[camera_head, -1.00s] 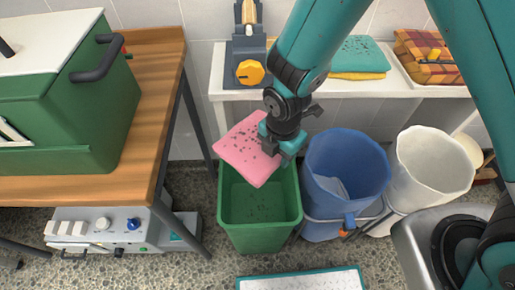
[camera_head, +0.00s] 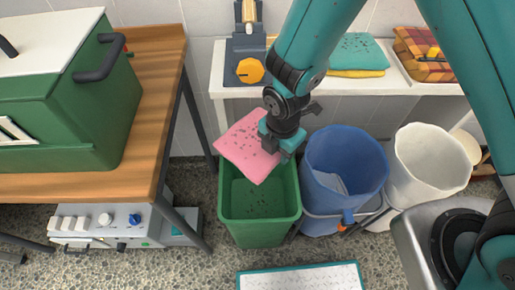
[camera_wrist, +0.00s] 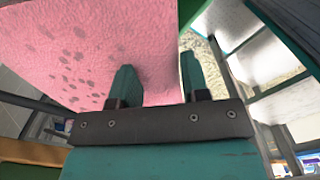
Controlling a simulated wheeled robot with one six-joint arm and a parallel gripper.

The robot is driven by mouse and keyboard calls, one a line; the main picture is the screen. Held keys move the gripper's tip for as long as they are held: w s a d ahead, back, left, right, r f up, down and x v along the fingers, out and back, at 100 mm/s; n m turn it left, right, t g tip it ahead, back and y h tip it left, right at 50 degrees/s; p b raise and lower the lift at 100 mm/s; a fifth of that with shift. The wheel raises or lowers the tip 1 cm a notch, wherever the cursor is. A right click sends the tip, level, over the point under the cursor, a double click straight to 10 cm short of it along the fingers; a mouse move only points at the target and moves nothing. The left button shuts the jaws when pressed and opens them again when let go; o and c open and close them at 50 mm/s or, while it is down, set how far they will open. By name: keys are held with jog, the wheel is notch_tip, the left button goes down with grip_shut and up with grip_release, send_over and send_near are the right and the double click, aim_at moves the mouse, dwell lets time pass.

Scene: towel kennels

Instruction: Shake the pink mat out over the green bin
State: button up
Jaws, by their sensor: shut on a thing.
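The pink mat (camera_head: 243,146) is held tilted above the green bin (camera_head: 236,236), over its back part. Dark specks dot the mat. My gripper (camera_head: 284,143) is shut on the mat's right side. In the wrist view the pink mat (camera_wrist: 75,50) fills the upper left, with grey-brown spots on it, and one finger of my gripper (camera_wrist: 160,85) lies against its face. The green bin stands open on the floor, and dark specks show inside it. The mat hides part of the bin's back rim.
A blue bin (camera_head: 343,170) stands just right of the green bin, with a white bin (camera_head: 428,165) beyond it. A wooden table (camera_head: 150,95) with a green box (camera_head: 75,100) is at left. A white shelf (camera_head: 385,85) holding folded cloths runs behind.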

notch_tip(320, 180, down, 7)
jog(key=b, duration=0.4)
notch_tip(320, 180, up, 8)
jog(key=p, duration=0.6)
jog(key=shift+f, duration=0.15)
notch_tip(320, 180, down, 7)
jog(key=b, duration=0.5)
jog(key=shift+f, duration=0.2)
